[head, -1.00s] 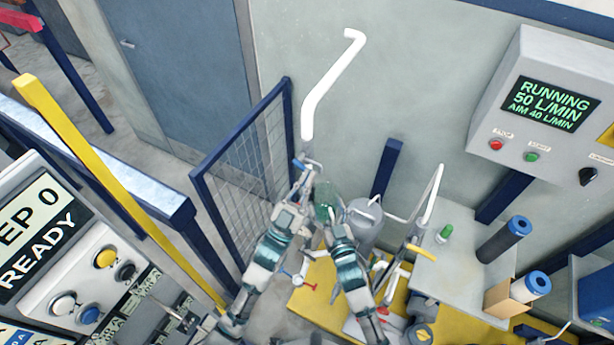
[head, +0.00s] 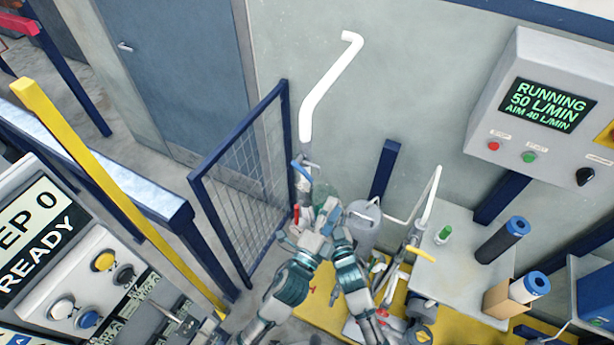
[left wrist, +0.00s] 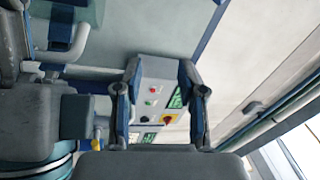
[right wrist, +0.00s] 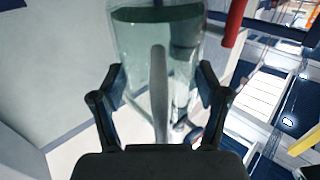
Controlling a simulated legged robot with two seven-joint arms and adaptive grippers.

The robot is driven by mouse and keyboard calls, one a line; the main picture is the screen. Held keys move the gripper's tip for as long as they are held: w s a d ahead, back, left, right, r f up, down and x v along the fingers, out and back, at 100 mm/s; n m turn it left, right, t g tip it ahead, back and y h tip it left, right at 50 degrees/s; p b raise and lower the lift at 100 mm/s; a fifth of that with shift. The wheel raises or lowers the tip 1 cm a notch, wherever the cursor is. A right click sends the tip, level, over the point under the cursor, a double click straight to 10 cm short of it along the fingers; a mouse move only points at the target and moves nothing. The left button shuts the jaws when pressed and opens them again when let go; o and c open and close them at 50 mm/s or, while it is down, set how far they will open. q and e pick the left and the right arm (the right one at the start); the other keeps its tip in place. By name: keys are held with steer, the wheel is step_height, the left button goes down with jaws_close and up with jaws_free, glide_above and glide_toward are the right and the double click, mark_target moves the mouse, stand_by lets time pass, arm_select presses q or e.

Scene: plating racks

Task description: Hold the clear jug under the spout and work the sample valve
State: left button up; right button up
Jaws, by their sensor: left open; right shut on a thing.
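The clear jug (right wrist: 150,45) fills the top of the right wrist view, tinted pale green. My right gripper (right wrist: 160,85) is shut on its upright grey handle. In the head view the jug (head: 326,193) is partly hidden by my grippers, below the white pipe (head: 306,120). A blue valve handle (head: 302,171) sits on the fitting under that pipe, tilted. A red handle (head: 296,213) is lower down. My left gripper (head: 311,222) is open, below the blue handle and beside the jug. In the left wrist view its fingers (left wrist: 160,75) are apart with nothing between them.
The wall panel (head: 530,110) reads RUNNING 50 L/MIN, AIM 40 L/MIN. A blue mesh guard (head: 240,180) stands close on the left. A grey vessel (head: 364,225) and white piping stand right of my arms. A bench (head: 465,265) holds filter cartridges.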

arm_select(q)
steer(key=m+y, duration=0.4)
steer(key=y, duration=0.8)
glide_toward(308, 180)
steer(key=shift+g, duration=0.3)
steer(key=x, duration=1.1)
steer(key=shift+r, duration=0.25)
jaws_close()
